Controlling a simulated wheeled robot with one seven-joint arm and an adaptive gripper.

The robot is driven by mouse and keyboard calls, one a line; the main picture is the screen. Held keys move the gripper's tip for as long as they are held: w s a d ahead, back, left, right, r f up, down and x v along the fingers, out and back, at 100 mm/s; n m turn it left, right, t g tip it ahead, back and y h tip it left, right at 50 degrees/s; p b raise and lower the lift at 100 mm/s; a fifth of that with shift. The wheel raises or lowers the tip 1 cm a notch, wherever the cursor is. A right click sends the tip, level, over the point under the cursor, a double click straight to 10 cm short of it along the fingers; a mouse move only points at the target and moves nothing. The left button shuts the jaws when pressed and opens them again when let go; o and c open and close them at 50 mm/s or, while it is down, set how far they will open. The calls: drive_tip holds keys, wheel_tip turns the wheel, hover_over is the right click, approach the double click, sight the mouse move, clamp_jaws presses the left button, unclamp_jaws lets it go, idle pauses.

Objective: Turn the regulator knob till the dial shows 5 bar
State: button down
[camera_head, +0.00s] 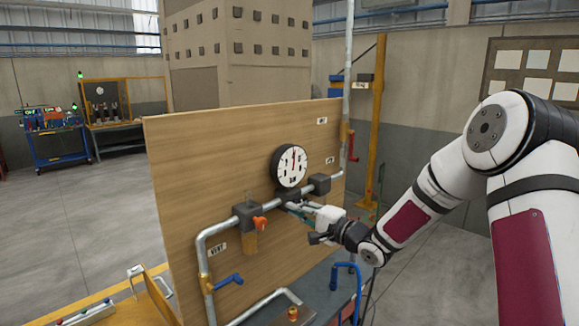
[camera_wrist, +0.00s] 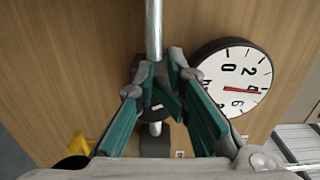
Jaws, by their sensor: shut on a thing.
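The round white dial (camera_head: 289,166) with a black rim sits on the wooden panel, its red needle pointing about straight up. The dial also shows, turned sideways, in the wrist view (camera_wrist: 232,80); its needle lies between the 2 and the 6, but the exact reading is too small to tell. My gripper (camera_head: 292,206) is just below the dial at the pipe. In the wrist view my gripper (camera_wrist: 158,100) has its green-padded fingers closed around the dark regulator knob (camera_wrist: 157,113), which they partly hide.
Grey pipes (camera_head: 207,262) run along the wooden panel (camera_head: 190,170).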

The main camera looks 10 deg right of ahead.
drive_tip(key=p+v, duration=0.2)
drive_tip(key=v, duration=0.4)
drive_tip(key=shift+p, duration=0.4)
drive_tip(key=shift+w, duration=0.1)
drive_tip(key=w+d+f+n+b, duration=0.2)
drive_tip(key=d+f+n+b, duration=0.3)
drive_tip(key=n+b, duration=1.05)
drive_tip(key=w+a+n, duration=0.2)
drive_tip(key=w+a, duration=0.2)
drive_tip(key=w, duration=0.1)
drive_tip(key=shift+w+r, duration=0.3)
drive_tip(key=shift+w, duration=0.05)
